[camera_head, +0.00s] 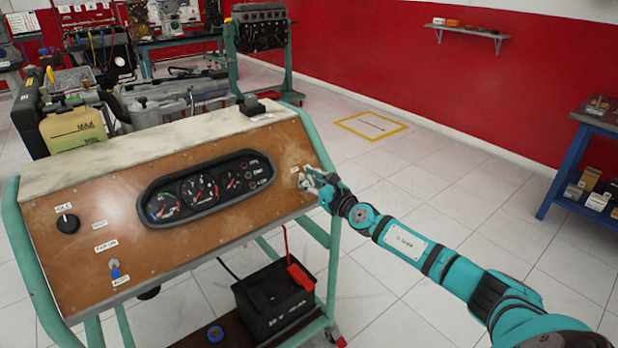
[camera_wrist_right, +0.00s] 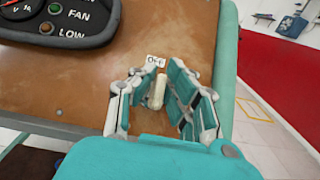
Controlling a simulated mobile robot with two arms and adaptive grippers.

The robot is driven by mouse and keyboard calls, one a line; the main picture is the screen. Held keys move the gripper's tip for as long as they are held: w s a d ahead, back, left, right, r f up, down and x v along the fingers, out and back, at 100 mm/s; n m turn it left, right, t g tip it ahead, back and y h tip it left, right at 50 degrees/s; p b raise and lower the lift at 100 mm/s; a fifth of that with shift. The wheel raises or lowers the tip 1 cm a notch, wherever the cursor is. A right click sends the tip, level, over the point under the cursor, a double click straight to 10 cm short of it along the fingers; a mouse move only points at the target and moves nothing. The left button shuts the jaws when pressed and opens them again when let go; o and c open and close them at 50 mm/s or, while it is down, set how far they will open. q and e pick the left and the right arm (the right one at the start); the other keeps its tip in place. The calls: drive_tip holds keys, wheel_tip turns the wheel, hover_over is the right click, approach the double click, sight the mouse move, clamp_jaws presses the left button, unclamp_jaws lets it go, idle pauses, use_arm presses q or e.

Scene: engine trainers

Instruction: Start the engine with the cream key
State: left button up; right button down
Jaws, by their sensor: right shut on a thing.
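The cream key (camera_wrist_right: 157,92) stands at the ignition spot on the brown panel, below a small label reading "OFF" (camera_wrist_right: 155,61) in the right wrist view. My right gripper (camera_head: 308,178) is at the right end of the panel in the head view. In the right wrist view my right gripper (camera_wrist_right: 156,88) has its fingers on both sides of the key and is shut on it. The key's lower part and the lock are hidden by the fingers. My left gripper is not in view.
The panel (camera_head: 100,215) carries a gauge cluster (camera_head: 207,188), an idle knob (camera_head: 67,222) and a blue-tipped fan switch (camera_head: 115,268). A black battery (camera_head: 272,300) sits below. A cream coolant tank (camera_head: 75,128) stands behind. The floor to the right is clear up to a blue-legged bench (camera_head: 562,165).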

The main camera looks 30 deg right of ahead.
drive_tip(key=m+g+h+p, duration=0.1)
drive_tip(key=m+h+p, duration=0.2)
drive_tip(key=m+p, duration=0.2)
drive_tip(key=m+g+h+p, duration=0.1)
drive_tip(key=m+h+p, duration=0.3)
drive_tip(key=p, duration=0.4)
drive_tip(key=shift+d+r+m, duration=0.15)
drive_tip(key=shift+r+m, duration=0.05)
drive_tip(key=shift+m, duration=0.5)
drive_tip(key=m+g+p, duration=0.1)
drive_tip(key=m+g+h+p, duration=0.1)
drive_tip(key=m, duration=0.1)
drive_tip(key=shift+d+f+h, duration=0.1)
drive_tip(key=shift+h, duration=0.2)
drive_tip(key=shift+s+d+f+m+g+h+p, duration=0.15)
drive_tip(key=shift+m+g+h+p, duration=0.2)
drive_tip(key=shift+m+g+p, duration=0.55)
drive_tip(key=shift+f+m+g+h+p, duration=0.15)
drive_tip(key=shift+m+g+h, duration=0.3)
drive_tip(key=shift+m, duration=0.85)
drive_tip(key=c, duration=1.4)
unclamp_jaws()
drive_tip(key=v, duration=1.2)
drive_tip(key=shift+r, duration=0.2)
